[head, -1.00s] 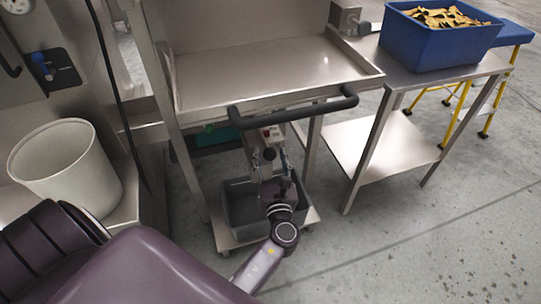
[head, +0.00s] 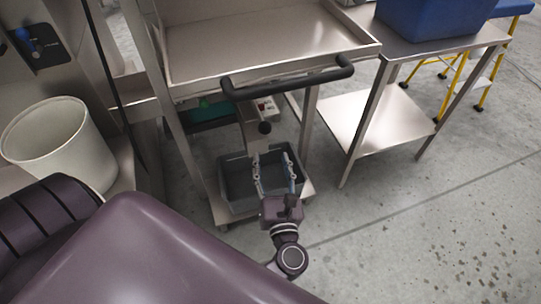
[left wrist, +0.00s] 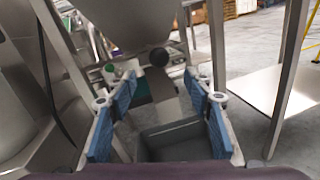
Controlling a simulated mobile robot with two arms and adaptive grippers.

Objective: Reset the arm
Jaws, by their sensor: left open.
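My left gripper (head: 274,172) is in the lower middle of the head view, in front of the steel weigher stand. Its two fingers are apart with nothing between them. In the left wrist view its blue-padded fingers (left wrist: 164,118) stand wide apart, with a grey bin seen beyond them. The grey bin (head: 234,199) sits on the low shelf of the stand, just past the gripper. I cannot tell whether the gripper touches its rim. My right gripper is not in view.
A steel tray (head: 270,45) with a black handle bar (head: 290,87) is above the bin. A steel side table (head: 420,47) holds a blue crate (head: 433,18). A white bucket (head: 58,143) stands left. Concrete floor (head: 430,230) at the right is clear.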

